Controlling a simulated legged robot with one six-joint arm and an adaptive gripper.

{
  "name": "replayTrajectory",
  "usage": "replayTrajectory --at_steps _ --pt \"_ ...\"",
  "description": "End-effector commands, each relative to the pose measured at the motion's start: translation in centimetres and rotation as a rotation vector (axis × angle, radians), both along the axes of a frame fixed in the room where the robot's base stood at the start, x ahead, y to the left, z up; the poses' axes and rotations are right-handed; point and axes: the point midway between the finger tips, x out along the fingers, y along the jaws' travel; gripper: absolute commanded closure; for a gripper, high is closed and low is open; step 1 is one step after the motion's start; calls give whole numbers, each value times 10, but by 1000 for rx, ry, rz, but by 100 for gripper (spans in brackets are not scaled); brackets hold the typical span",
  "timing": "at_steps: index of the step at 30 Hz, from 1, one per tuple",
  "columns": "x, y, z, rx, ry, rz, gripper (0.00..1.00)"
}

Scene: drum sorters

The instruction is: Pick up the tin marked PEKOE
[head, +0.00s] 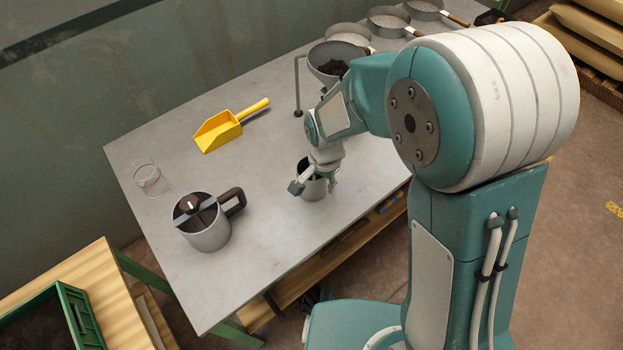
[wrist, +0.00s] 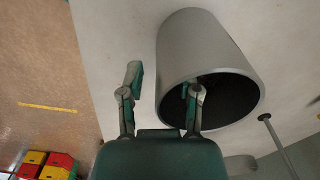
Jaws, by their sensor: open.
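A grey, open-topped cylindrical tin (head: 313,190) stands on the grey table, partly hidden by my gripper (head: 315,181). In the wrist view the tin (wrist: 202,48) shows a smooth grey side and a dark mouth. No PEKOE lettering is readable on it in either view. My gripper (wrist: 163,90) is open at the tin's rim. Its left finger is outside the tin wall, and its right finger shows against the dark mouth, seemingly inside it. I cannot tell whether either finger touches the wall.
A lidded grey jug (head: 208,232) with a dark handle, a clear glass (head: 147,177) and a yellow scoop (head: 218,132) stand to the left. A funnel (head: 328,62) with dark contents and several sieves (head: 388,22) are behind. The table's front edge is close.

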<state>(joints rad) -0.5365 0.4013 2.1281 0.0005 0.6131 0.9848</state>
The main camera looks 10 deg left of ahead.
Motion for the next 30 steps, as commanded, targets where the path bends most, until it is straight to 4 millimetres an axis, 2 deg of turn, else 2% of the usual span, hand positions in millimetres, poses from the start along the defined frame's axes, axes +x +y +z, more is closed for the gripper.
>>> replayTrajectory --at_steps 3,11,12,14,30 --pt "0 0 -12 -1 0 0 56" --pt "0 0 -14 1 0 0 56" --pt "0 0 -14 1 0 0 74" --pt "0 0 -14 1 0 0 100" --pt "1 0 -13 1 -2 0 100"
